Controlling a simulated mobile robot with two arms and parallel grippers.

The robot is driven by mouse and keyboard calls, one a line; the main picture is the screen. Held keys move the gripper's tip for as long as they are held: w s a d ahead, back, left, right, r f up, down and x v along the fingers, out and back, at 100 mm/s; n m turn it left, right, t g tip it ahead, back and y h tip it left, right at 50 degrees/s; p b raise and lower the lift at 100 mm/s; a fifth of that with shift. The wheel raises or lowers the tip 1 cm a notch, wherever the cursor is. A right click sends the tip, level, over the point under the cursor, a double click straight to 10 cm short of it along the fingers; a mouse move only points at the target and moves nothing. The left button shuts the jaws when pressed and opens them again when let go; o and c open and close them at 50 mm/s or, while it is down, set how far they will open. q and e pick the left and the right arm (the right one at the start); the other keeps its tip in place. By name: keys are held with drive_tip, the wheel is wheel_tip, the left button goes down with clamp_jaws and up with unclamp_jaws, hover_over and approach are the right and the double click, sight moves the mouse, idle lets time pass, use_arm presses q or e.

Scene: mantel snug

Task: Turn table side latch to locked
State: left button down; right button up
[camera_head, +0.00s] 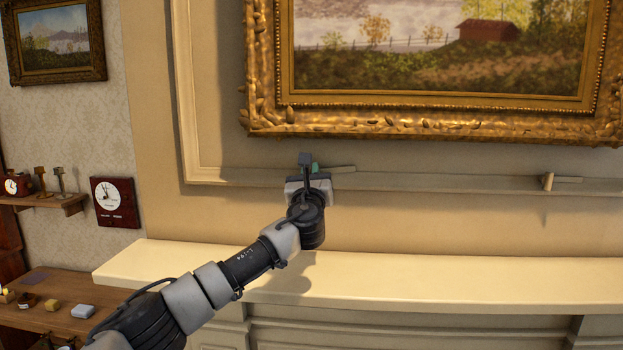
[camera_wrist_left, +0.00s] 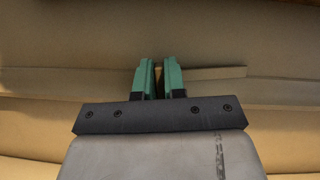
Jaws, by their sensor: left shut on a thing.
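A small latch with a flat lever (camera_head: 338,169) sits on the rail below the large framed painting. Its lever points right and lies nearly level. My left gripper (camera_head: 306,165) reaches up to the latch's left end and hides its pivot. In the left wrist view, the green fingertips (camera_wrist_left: 158,78) are shut on a narrow tan part of the latch, with the lever (camera_wrist_left: 215,73) running out to the right. A second, similar latch (camera_head: 548,181) is on the same rail farther right, its lever also level and pointing right. My right gripper is out of view.
The gilt-framed painting (camera_head: 260,110) hangs just above the rail (camera_head: 440,182). A cream mantel shelf (camera_head: 430,275) juts out below, bare of objects. At left, wooden shelves hold small items, and a white-dialled clock (camera_head: 114,200) hangs on the wall.

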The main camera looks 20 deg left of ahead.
use_arm(q)
drive_tip(key=n+b, duration=0.1)
drive_tip(key=n+g+y+b, duration=0.1)
drive_tip(key=n, duration=0.1)
drive_tip(key=n+y+b, duration=0.1)
drive_tip(key=n, duration=0.1)
drive_tip(key=shift+f, duration=0.25)
drive_tip(key=n+g+y, duration=0.1)
drive_tip(key=n, duration=0.1)
drive_tip(key=n+b, duration=0.1)
drive_tip(key=shift+a+n+g+y, duration=0.1)
drive_tip(key=shift+n+g+y, duration=0.3)
drive_tip(key=shift+n+g+b, duration=0.3)
drive_tip(key=shift+n+b, duration=0.3)
drive_tip(key=shift+n, duration=0.6)
drive_tip(key=shift+a+n+g+y, duration=0.1)
drive_tip(key=shift+n+g+y, duration=0.3)
drive_tip(key=shift+n, duration=0.6)
drive_tip(key=n+g, duration=0.1)
drive_tip(key=n, duration=0.2)
drive_tip(key=shift+b, duration=0.3)
drive_tip(key=shift+a+f+n+g, duration=0.15)
drive_tip(key=shift+n+g, duration=0.75)
drive_tip(key=shift+n, duration=1.1)
drive_tip(key=shift+f, duration=0.1)
drive_tip(key=c, duration=1.2)
unclamp_jaws()
drive_tip(key=shift+s, duration=0.1)
